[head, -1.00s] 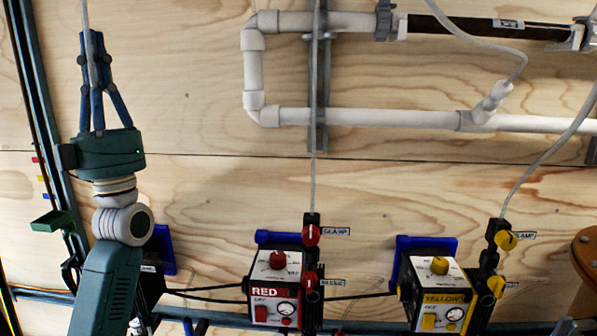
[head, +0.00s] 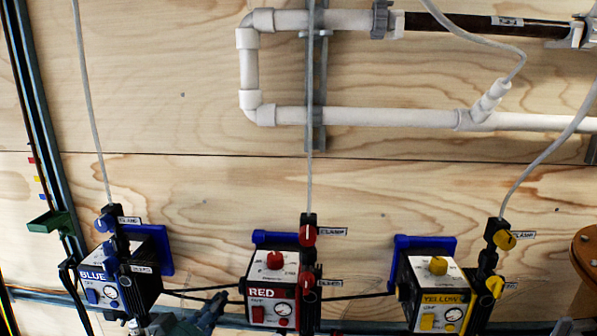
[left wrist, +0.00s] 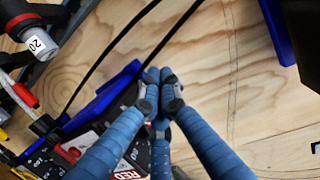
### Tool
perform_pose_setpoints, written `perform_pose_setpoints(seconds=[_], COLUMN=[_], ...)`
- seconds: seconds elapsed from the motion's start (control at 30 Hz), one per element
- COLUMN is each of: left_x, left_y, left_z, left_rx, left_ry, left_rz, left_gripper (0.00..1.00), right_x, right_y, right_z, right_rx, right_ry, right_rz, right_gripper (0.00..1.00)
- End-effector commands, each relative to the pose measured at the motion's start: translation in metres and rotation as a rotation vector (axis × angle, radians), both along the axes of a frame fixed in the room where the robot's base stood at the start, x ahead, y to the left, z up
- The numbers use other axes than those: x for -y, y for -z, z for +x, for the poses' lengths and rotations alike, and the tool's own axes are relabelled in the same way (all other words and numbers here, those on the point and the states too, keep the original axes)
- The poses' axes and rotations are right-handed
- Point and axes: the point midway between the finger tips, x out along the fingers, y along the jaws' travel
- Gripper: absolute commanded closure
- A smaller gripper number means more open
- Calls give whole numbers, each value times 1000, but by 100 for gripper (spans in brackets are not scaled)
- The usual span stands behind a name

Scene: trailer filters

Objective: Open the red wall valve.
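The red box (head: 271,295) labelled RED stands low on the wall in the head view. Beside it, a black upright block carries a red knob (head: 308,236) marked CLAMP and a lower red knob (head: 309,280). My left gripper (head: 216,306) is low between the blue and red boxes, apart from both red knobs. In the left wrist view my gripper's blue fingers (left wrist: 158,83) come together at their tips, with nothing visible held. Part of the red box (left wrist: 128,172) shows behind the fingers. My right gripper is not in view.
A blue box (head: 103,290) is at the left and a yellow box (head: 439,295) at the right, each with knobs alongside. Black hoses link the boxes. White pipes (head: 360,117) run above.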

Motion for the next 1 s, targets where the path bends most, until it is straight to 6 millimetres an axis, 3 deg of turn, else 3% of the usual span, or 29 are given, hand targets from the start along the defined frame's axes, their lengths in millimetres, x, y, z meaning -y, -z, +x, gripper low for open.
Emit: perform_pose_setpoints(seconds=[0.03,0.1,0.2,0.3,0.5,0.83,1.0], left_x=[1,0,-4,-9,-19,-33,-31], left_y=[34,77,130,167,207,233,277], left_z=[-22,-54,-108,-158,-236,-335,-324], left_rx=[-101,-242,-438,-602,-830,-1096,-1114], left_ry=[-2,-9,-22,-37,-63,-100,-97], left_rz=[17,41,76,104,142,186,189], left_gripper=[100,100,100,100,100,100,100], right_x=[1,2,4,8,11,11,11], right_y=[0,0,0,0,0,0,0], right_z=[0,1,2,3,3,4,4], right_rx=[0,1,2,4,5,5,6], right_ry=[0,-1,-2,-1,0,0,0], right_rz=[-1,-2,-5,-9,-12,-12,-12], right_gripper=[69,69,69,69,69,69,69])
